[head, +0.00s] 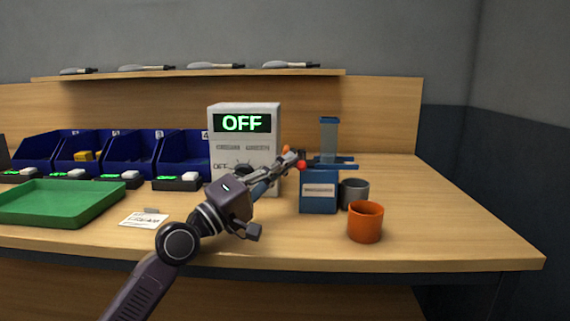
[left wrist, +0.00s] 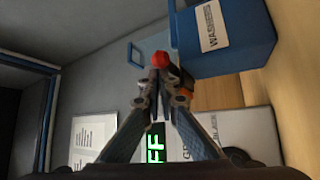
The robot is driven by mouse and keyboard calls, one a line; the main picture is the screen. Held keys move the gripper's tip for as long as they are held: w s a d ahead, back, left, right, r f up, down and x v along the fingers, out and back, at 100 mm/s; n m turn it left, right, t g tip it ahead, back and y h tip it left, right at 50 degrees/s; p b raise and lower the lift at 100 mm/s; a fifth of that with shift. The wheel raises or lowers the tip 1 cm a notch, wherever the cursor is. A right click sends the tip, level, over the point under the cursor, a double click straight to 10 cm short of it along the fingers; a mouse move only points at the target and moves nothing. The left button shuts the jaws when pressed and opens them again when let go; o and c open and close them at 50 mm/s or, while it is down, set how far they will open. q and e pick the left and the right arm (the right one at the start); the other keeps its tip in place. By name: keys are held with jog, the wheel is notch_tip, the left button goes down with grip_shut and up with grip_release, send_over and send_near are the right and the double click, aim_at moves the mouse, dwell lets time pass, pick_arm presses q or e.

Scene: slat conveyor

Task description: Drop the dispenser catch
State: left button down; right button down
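The dispenser (head: 318,200) is a blue box with a white label, a clear blue tube (head: 328,140) on top and a flat blue piece at its upper right. A red knob (head: 302,165), apparently the catch, is at its upper left. My left gripper (head: 298,159) reaches in from the lower left, its fingertips right by the knob. In the left wrist view the fingers (left wrist: 164,80) are drawn together, with the red knob (left wrist: 160,60) just beyond the tips; whether they touch is unclear. The blue box (left wrist: 235,45) is at upper right there. My right gripper is not in view.
A white control box (head: 244,113) showing OFF stands behind my left gripper. A grey cup (head: 354,194) and an orange cup (head: 365,222) stand right of the dispenser. Blue bins (head: 130,155) and a green tray (head: 60,204) are at left. The table's right end is clear.

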pick_arm(q)
jog(key=shift+d+f, duration=0.2)
jog(key=shift+f, duration=0.1)
jog(key=s+a, duration=1)
jog(key=a, duration=0.1)
jog(key=shift+s+f, duration=0.15)
jog(key=shift+f, duration=0.05)
